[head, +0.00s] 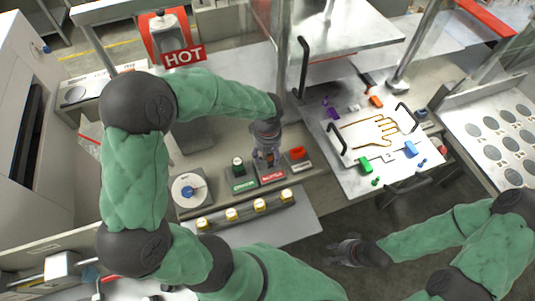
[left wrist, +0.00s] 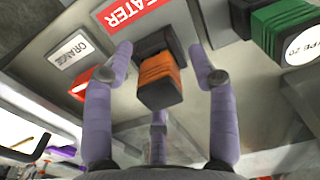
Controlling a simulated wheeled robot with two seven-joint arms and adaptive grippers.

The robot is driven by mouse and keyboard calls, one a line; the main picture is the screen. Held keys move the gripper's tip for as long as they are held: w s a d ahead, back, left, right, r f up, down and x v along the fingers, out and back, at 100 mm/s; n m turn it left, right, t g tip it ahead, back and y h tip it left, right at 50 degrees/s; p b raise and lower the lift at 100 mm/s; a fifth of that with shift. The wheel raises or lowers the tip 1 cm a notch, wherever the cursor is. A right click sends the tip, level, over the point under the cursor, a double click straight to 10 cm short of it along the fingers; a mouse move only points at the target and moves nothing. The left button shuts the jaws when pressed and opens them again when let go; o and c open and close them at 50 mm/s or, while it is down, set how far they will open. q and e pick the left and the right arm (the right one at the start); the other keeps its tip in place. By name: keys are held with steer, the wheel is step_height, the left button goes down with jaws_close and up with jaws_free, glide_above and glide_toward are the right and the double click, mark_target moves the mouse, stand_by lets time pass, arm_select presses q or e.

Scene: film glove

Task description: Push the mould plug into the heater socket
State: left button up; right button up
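An orange plug (left wrist: 158,80) sits at the dark socket (left wrist: 160,42) beside the red HEATER label (left wrist: 128,14) in the left wrist view. How deep it sits cannot be told. My left gripper (left wrist: 163,68) is open, with its purple-grey fingers on both sides of the plug and a visible gap to it. In the head view my left gripper (head: 266,154) points down over the heater station and hides the plug. The red HEATER label (head: 272,174) shows just in front of it. My right gripper (head: 342,251) is empty over the floor, its fingers apart.
A green connector (head: 238,163) stands left of the heater label, and a red-orange part (head: 298,153) right of it. A white plate with a gold hand outline (head: 376,130) and coloured pieces lies to the right.

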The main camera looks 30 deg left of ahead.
arm_select(q)
steer(key=shift+r, duration=0.1)
step_height(320, 180, up, 12)
stand_by(0.5)
stand_by(0.5)
